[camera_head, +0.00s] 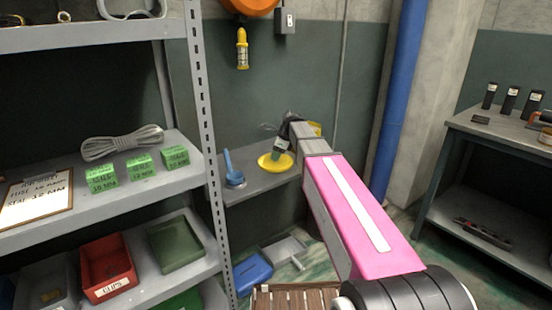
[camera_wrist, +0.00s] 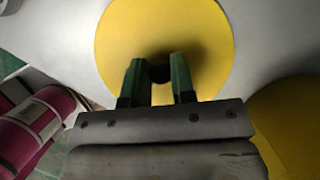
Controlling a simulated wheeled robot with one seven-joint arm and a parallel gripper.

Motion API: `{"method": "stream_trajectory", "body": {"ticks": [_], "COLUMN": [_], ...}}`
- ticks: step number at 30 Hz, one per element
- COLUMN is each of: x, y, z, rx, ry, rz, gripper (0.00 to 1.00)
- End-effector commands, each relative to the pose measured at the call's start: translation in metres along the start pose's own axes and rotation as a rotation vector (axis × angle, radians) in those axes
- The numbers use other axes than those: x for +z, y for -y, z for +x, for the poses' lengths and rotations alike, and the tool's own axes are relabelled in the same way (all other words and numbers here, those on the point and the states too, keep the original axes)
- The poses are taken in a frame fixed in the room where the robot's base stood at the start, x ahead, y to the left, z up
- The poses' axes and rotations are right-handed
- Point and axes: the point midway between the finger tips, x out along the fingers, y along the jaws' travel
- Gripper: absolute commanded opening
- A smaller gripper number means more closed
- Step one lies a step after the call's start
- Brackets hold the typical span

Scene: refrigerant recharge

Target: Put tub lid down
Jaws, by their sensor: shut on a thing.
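The tub lid (camera_head: 268,162) is a yellow disc at the right part of the grey wall shelf in the head view. In the wrist view the yellow lid (camera_wrist: 125,45) fills the upper middle, and its small dark knob sits between my green fingertips. My gripper (camera_wrist: 158,75) is shut on that knob. In the head view my gripper (camera_head: 281,146) is above the lid and partly hidden by my arm. I cannot tell whether the lid touches the shelf.
A blue brush-like tool (camera_head: 232,172) stands left of the lid on the wall shelf (camera_head: 262,184). Another yellow round thing (camera_wrist: 285,125) shows at lower right in the wrist view. A metal rack (camera_head: 205,120) stands left, a blue pipe (camera_head: 398,100) right.

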Motion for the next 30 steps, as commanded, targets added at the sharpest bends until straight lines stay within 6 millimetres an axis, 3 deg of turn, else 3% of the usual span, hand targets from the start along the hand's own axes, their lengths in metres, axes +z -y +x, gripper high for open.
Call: {"method": "stream_trajectory", "body": {"ticks": [3, 14, 15, 17, 30], "x": [-0.0044, -0.0057, -0.0058, -0.0057, -0.0046], "y": [-0.0001, 0.0000, 0.0000, 0.0000, 0.0002], "z": [0.0110, 0.0142, 0.0144, 0.0142, 0.0047], "rx": [0.000, 0.000, 0.000, 0.000, -0.002], "ry": [0.000, 0.000, 0.000, 0.000, 0.001], "rz": [0.000, 0.000, 0.000, 0.000, 0.000], "gripper": [0.00, 0.00, 0.30, 0.49, 0.49]}}
